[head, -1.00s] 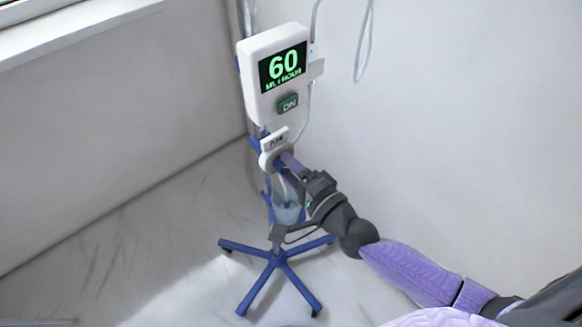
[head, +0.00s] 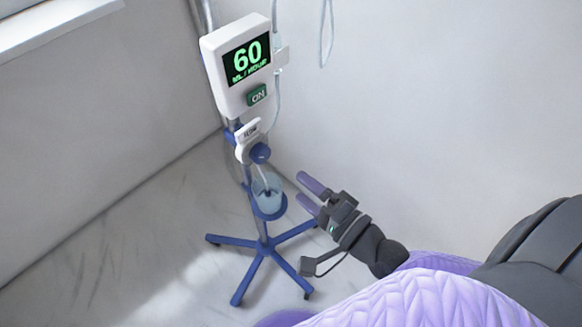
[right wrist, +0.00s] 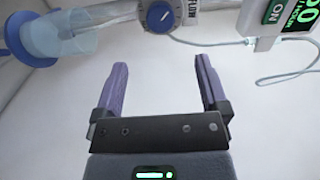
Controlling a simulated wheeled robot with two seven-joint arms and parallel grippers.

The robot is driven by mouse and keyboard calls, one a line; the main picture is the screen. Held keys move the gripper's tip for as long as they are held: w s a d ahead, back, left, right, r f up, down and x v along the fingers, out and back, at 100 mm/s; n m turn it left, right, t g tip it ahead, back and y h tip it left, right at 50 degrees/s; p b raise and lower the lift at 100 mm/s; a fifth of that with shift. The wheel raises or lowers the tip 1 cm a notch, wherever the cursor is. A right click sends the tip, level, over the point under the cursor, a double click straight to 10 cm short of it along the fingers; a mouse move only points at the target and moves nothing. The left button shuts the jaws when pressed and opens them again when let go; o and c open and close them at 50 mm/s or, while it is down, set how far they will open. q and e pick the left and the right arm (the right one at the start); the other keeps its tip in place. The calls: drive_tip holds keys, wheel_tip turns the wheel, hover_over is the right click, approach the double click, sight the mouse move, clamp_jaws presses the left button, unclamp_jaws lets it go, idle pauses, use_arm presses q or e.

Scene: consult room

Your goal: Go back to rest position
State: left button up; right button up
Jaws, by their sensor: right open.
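My right gripper (head: 307,194) is open and empty, to the right of and apart from the infusion stand. In the right wrist view its two purple fingers (right wrist: 159,85) are spread with nothing between them. The blue flow knob (head: 260,153) sits on a white bracket under the pump. It also shows beyond the fingers in the right wrist view (right wrist: 160,16). The white pump (head: 222,90) reads 60 mL/hour above a green ON button (head: 257,95). My left gripper is not in view.
The stand has a blue wheeled base (head: 264,246) on the floor. A clear cup (head: 267,190) sits in a blue ring on its pole. Tubing (head: 326,35) hangs by the wall at the right. Floor to the left is clear.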

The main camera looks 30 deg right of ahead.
idle(0.3)
drive_tip(key=s+d+f+n+g+h+p, duration=0.1)
drive_tip(key=s+d+f+n+g+h, duration=0.2)
drive_tip(key=f, duration=0.5)
drive_tip(key=s+d+f+n+g, duration=0.25)
drive_tip(key=s+f+n, duration=0.2)
drive_tip(key=f, duration=0.35)
drive_tip(key=s+d+f+n+g+h+p, duration=0.1)
drive_tip(key=s+f+n+g+h, duration=0.2)
drive_tip(key=f, duration=0.5)
drive_tip(key=s+f+n+g, duration=0.3)
drive_tip(key=s+g, duration=0.1)
drive_tip(key=s, duration=0.6)
drive_tip(key=s+f+n+g+h, duration=0.1)
drive_tip(key=s+f+n+g, duration=0.2)
drive_tip(key=s, duration=0.8)
drive_tip(key=shift+s+a+f+g, duration=0.15)
drive_tip(key=shift+a+g, duration=0.05)
drive_tip(key=shift+g, duration=0.85)
